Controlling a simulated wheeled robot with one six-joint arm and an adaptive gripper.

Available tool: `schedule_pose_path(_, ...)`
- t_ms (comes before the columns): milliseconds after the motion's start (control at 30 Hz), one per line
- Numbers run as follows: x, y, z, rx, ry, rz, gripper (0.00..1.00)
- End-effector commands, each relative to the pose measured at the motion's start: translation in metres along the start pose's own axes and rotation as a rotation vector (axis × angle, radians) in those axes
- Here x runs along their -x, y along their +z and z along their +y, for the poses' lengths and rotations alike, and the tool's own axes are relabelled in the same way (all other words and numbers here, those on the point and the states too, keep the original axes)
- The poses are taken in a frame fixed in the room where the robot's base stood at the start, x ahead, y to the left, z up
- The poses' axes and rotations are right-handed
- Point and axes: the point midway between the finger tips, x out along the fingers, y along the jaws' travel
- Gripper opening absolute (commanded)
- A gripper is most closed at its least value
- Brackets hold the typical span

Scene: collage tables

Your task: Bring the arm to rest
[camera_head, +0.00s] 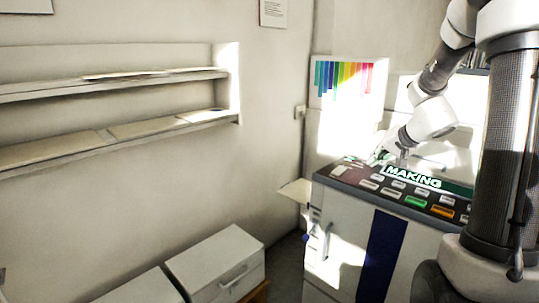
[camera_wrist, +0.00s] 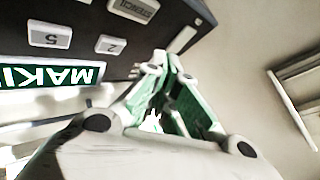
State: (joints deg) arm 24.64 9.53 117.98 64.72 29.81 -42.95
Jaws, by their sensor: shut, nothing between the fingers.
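My arm (camera_head: 432,118) reaches down from the upper right in the head view, bent at its joints. My gripper (camera_head: 380,158) is small and washed out by bright light there, over the far left part of a dark panel top. In the wrist view my gripper (camera_wrist: 163,58) shows large, its green-lined fingers shut at the tips with nothing between them. The tips point towards the panel's edge. I cannot tell how high they are above the panel.
The dark panel top (camera_head: 352,184) bears a green "MAKING" sign (camera_head: 414,178) and several light, green and orange label blocks. It sits on a white cabinet (camera_head: 338,238). Wall shelves (camera_head: 60,153) run along the left. White drawer boxes (camera_head: 215,262) stand low at the front.

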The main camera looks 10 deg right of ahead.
Motion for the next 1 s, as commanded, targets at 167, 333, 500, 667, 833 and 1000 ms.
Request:
schedule_pose_path(167, 0.008, 0.045, 0.015, -0.088, 0.023, -0.164, 0.0)
schedule_pose_path(333, 0.063, 0.109, 0.022, -0.046, 0.11, -0.356, 0.0)
schedule_pose_path(500, 0.129, 0.159, 0.023, 0.087, 0.225, -0.472, 0.0)
schedule_pose_path(667, 0.194, 0.193, 0.029, 0.279, 0.344, -0.498, 0.0)
schedule_pose_path(833, 0.236, 0.208, 0.029, 0.495, 0.38, -0.431, 0.0)
schedule_pose_path(1000, 0.251, 0.212, 0.011, 0.583, 0.323, -0.348, 0.0)
